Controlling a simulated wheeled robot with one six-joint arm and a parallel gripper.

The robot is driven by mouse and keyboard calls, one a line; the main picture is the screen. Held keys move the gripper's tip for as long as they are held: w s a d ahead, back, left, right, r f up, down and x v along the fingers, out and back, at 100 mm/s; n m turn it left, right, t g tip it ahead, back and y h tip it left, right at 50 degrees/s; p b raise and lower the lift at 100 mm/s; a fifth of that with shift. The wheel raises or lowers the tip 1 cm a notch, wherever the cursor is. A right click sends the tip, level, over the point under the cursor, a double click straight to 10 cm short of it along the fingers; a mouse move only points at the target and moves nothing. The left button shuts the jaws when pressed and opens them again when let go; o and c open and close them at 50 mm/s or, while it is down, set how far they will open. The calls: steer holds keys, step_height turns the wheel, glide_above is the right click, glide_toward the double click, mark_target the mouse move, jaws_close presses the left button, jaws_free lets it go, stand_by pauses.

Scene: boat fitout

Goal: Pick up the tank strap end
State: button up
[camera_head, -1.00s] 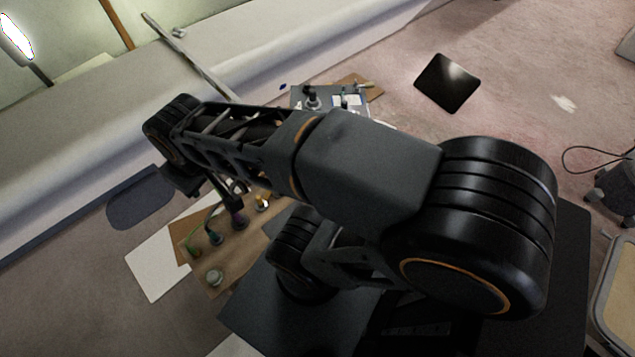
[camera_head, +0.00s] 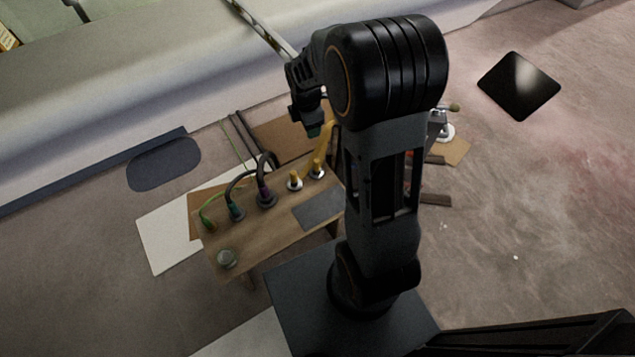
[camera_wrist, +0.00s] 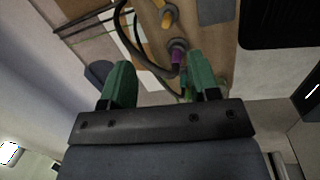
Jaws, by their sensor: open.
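My gripper (camera_head: 313,128) is at the far side of the wooden bench (camera_head: 282,231), above it, with its green fingertips partly hidden by my arm.
Black hoses (camera_head: 265,178) loop from a purple-collared fitting (camera_head: 267,198). A pale hull wall runs behind.

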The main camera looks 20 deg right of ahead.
mark_target(316, 161)
steer(key=w+d+f+n+b, duration=0.1)
steer(key=f+n+b, duration=0.1)
steer(key=f, duration=0.5)
steer(key=w+d+f+n+b, duration=0.1)
steer(key=f+n+b, duration=0.1)
steer(key=f, duration=0.6)
steer(key=w+d+f+n+b, duration=0.1)
steer(key=w+f+n+b, duration=0.1)
steer(key=f, duration=0.5)
steer(key=shift+d+f+g+b, duration=0.3)
steer(key=shift+g+b, duration=0.1)
steer(key=shift+b, duration=0.5)
steer(key=shift+w+d+f+b, duration=0.15)
steer(key=shift+f+b, duration=0.4)
steer(key=shift+f, duration=0.45)
steer(key=shift+w+d+f+b, duration=0.1)
steer(key=shift+d+f+b, duration=0.1)
steer(key=shift+f+b, duration=0.6)
steer(key=shift+w+d+f+b, duration=0.15)
steer(key=shift+f+b, duration=0.15)
steer(key=shift+f, duration=0.95)
steer(key=shift+r, duration=0.1)
steer(key=shift+c, duration=0.2)
steer(key=c, duration=0.9)
